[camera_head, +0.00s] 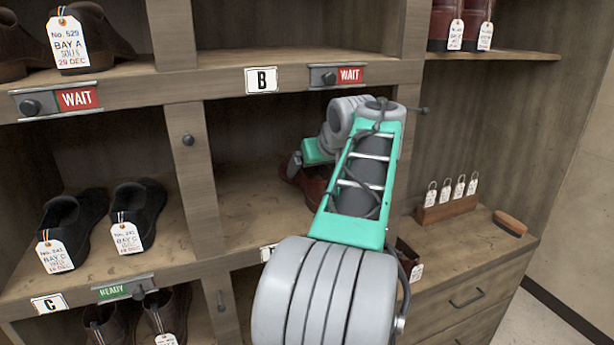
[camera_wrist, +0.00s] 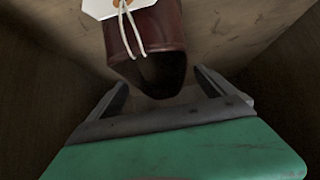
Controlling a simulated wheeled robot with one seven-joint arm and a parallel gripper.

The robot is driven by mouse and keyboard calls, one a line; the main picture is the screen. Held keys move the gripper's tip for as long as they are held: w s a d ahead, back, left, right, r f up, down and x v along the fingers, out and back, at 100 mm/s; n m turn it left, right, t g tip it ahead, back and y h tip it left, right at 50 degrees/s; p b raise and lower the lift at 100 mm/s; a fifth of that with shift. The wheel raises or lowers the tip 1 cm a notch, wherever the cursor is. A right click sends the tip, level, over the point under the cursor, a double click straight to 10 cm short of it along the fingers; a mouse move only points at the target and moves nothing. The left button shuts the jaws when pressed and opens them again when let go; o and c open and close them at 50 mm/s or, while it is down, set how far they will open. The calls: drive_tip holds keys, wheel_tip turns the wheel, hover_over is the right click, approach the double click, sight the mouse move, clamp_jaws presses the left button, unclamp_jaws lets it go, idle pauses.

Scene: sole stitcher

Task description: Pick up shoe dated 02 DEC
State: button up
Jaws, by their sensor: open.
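A dark red-brown leather shoe (camera_wrist: 165,28) with its dark opening toward me is ahead of my gripper in the wrist view. A white tag (camera_wrist: 105,6) hangs on it by a string; its date cannot be read. In the head view part of this shoe (camera_head: 314,184) shows in the middle compartment, mostly hidden by my arm. My gripper (camera_wrist: 161,78) is open, with one finger on each side of the shoe's near end. I cannot tell whether the fingers touch it. No tag reading 02 DEC is legible in either view.
Compartment walls stand close on both sides of my gripper. Black tagged shoes (camera_head: 138,210) stand in the left compartment. Brown shoes, one tagged 29 DEC (camera_head: 84,40), stand upper left. Red boots (camera_head: 461,20) stand upper right. The right counter holds a tag block (camera_head: 446,208) and a brush (camera_head: 510,224).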

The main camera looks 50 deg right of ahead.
drive_tip(key=w+d, duration=0.1)
drive_tip(key=w+d+f, duration=0.1)
drive_tip(key=w, duration=0.1)
drive_tip(key=shift+w+d+p, duration=0.15)
drive_tip(key=shift+w+p, duration=0.15)
drive_tip(key=shift+c, duration=0.4)
drive_tip(key=c, duration=1.8)
drive_tip(key=shift+r, duration=0.15)
drive_tip(key=shift+c, duration=0.4)
drive_tip(key=shift+r, duration=0.15)
